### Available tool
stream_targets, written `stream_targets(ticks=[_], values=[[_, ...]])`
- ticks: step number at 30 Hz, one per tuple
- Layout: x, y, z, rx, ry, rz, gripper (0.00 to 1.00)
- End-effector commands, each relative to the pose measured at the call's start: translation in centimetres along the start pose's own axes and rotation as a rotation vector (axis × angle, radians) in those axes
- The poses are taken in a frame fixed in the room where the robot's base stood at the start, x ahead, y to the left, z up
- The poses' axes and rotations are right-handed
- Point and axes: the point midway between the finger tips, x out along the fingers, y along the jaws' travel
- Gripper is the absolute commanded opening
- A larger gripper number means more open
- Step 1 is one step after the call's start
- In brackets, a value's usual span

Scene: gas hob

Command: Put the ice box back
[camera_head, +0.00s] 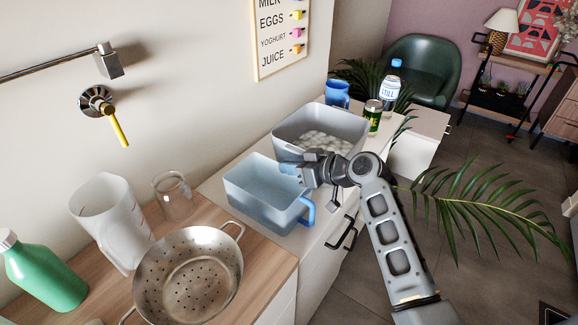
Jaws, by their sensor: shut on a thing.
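A translucent blue box (262,202) with a blue handle (308,214) at its right front is at the white counter, in front of a grey tub. The grey tub (347,122) holds pale, ice-like lumps (322,142). I cannot tell which of the two is the ice box. My gripper (295,170) is at the blue box's right rear rim, beside the grey tub's near wall. It is shut on the blue box's rim; the fingertips are partly hidden. I cannot tell whether the box rests on the counter or is slightly raised.
A steel colander (188,280), a white jug (110,222), a glass (173,195) and a green bottle (43,272) occupy the wooden counter. Palm leaves (485,205) reach in at right.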

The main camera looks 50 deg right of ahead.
Motion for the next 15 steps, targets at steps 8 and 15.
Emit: stream_targets(ticks=[8,15], values=[[0.06,0.03,0.13,0.000,0.000,0.000,0.21],[0.06,0.03,0.12,0.000,0.000,0.000,0.33]])
